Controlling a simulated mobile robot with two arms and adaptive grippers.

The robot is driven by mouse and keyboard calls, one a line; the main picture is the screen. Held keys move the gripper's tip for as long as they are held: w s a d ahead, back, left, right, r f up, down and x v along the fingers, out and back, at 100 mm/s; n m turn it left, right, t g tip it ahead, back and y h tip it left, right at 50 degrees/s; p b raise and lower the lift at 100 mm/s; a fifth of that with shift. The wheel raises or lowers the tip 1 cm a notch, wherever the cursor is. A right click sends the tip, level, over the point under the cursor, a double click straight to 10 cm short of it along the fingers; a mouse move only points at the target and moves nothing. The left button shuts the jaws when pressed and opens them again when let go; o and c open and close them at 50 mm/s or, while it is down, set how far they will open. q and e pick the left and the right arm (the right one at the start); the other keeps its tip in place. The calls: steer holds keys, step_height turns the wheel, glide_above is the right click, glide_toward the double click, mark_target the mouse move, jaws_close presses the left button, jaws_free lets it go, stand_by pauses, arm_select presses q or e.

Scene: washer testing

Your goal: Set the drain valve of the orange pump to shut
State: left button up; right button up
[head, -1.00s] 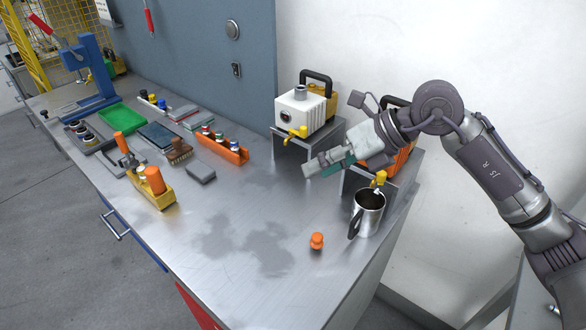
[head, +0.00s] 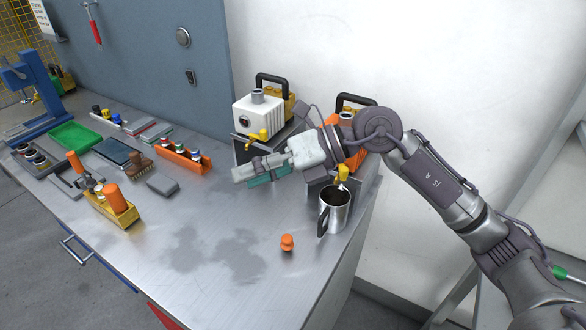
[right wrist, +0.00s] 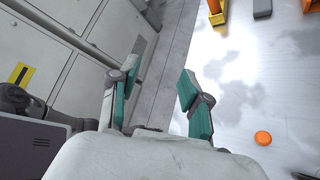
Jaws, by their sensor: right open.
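The orange pump (head: 346,119) stands on a metal stand at the right end of the bench. My right arm and gripper cover much of it. Its yellow drain valve (head: 342,174) shows just above a steel mug (head: 334,212); its handle position is too small to tell. My right gripper (head: 243,177) is in front of the pumps, to the left of the orange pump's valve, pointing left. In the right wrist view the right gripper (right wrist: 157,88) is open, with nothing between its fingers. My left gripper is not in view.
A white pump (head: 257,115) with a yellow valve stands left of the orange one. An orange stopper (head: 287,243) lies in front of the mug. An orange rack (head: 183,158) and a yellow holder (head: 112,210) stand left. The bench's front middle is clear.

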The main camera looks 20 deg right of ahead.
steer(key=w+d+f+m+t+b, duration=0.1)
steer(key=d+f+t, duration=0.2)
steer(key=d, duration=0.3)
steer(key=n+t+h+b, duration=0.1)
steer(key=t+h+b, duration=0.2)
steer(key=t+h, duration=0.45)
glide_toward(347, 170)
steer(key=shift+g, duration=0.45)
steer(key=p+x, duration=0.1)
steer(key=x, duration=0.2)
steer(key=p+x, duration=0.1)
steer(key=x, duration=0.2)
steer(key=r+p+x, duration=0.1)
steer(key=x, duration=0.3)
steer(key=shift+w, duration=0.25)
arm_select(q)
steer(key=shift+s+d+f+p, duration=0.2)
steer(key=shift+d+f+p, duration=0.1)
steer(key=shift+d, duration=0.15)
arm_select(e)
steer(key=shift+w+a+f, duration=0.15)
steer(key=shift+w+f, duration=0.1)
steer(key=shift+w, duration=0.05)
steer(key=shift+h, duration=0.25)
jaws_close()
